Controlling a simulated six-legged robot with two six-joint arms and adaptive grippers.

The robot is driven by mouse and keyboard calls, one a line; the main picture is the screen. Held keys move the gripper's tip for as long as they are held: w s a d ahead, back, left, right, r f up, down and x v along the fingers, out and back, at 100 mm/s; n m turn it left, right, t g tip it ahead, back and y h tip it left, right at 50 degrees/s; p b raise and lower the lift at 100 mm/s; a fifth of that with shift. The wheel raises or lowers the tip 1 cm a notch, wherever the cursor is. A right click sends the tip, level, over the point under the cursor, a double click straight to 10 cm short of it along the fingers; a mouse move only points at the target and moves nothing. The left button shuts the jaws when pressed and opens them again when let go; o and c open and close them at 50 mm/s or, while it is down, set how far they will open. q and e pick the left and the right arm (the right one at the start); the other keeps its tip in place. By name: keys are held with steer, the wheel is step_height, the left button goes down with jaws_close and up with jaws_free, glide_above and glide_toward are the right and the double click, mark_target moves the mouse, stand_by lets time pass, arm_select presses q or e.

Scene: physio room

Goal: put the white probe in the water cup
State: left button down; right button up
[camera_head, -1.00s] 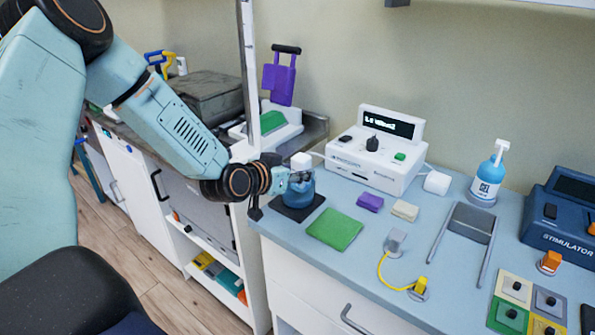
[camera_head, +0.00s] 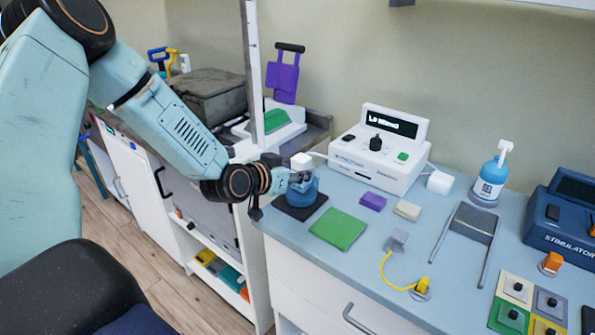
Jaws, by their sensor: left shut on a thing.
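The white probe (camera_head: 301,161) shows as a white block at the top of my left gripper (camera_head: 300,178), with a pale cable running right toward the white device. The gripper is shut on the probe, just above the blue water cup (camera_head: 304,194). The cup stands on a dark square mat (camera_head: 291,212) at the left end of the counter. The fingers hide part of the cup's rim, and the probe's lower end is hidden, so I cannot tell how deep it sits. My right gripper is not in view.
A white ultrasound unit (camera_head: 372,164) stands behind right of the cup. A green cloth (camera_head: 337,229) lies in front, with purple (camera_head: 373,202) and beige (camera_head: 407,210) blocks beside it. A pale upright post (camera_head: 252,75) rises just behind my left wrist.

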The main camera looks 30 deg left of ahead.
arm_select(q)
steer(key=shift+a+f, duration=0.1)
steer(key=shift+f, duration=0.15)
steer(key=shift+f+b, duration=0.15)
steer(key=shift+b, duration=0.15)
stand_by(0.4)
steer(key=c, duration=0.8)
jaws_free()
steer(key=shift+s, duration=0.1)
step_height(320, 180, up, 10)
steer(key=shift+r, duration=0.1)
stand_by(0.5)
